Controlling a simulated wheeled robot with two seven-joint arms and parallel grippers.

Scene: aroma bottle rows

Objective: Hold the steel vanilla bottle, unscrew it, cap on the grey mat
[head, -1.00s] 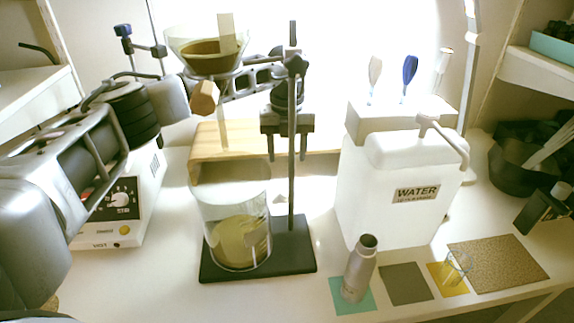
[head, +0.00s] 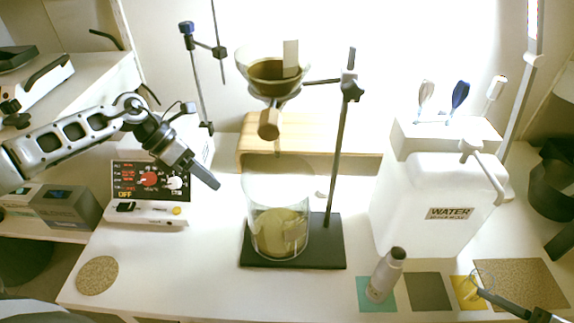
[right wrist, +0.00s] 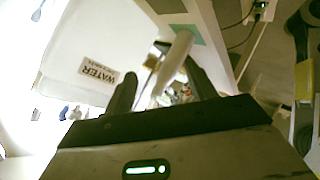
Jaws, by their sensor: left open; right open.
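The steel bottle (head: 383,278) stands upright on the teal mat (head: 389,303) at the front right. Its top looks dark grey; I cannot tell a cap from a neck. The bare grey mat (head: 430,291) lies just right of it. My right gripper (head: 480,291) comes in from the lower right, over the yellow mat. In the right wrist view its two fingers (right wrist: 160,65) are open, and the pale bottle (right wrist: 175,60) shows between them, apart from the fingers. My left gripper (head: 207,176) is open and empty, in the air left of the beaker.
A glass beaker (head: 278,232) stands on the black stand base under a funnel. A white WATER container (head: 425,215) stands behind the mats. A small glass on the yellow mat (head: 465,299) is partly hidden by my right gripper. A hotplate (head: 150,212) stands left.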

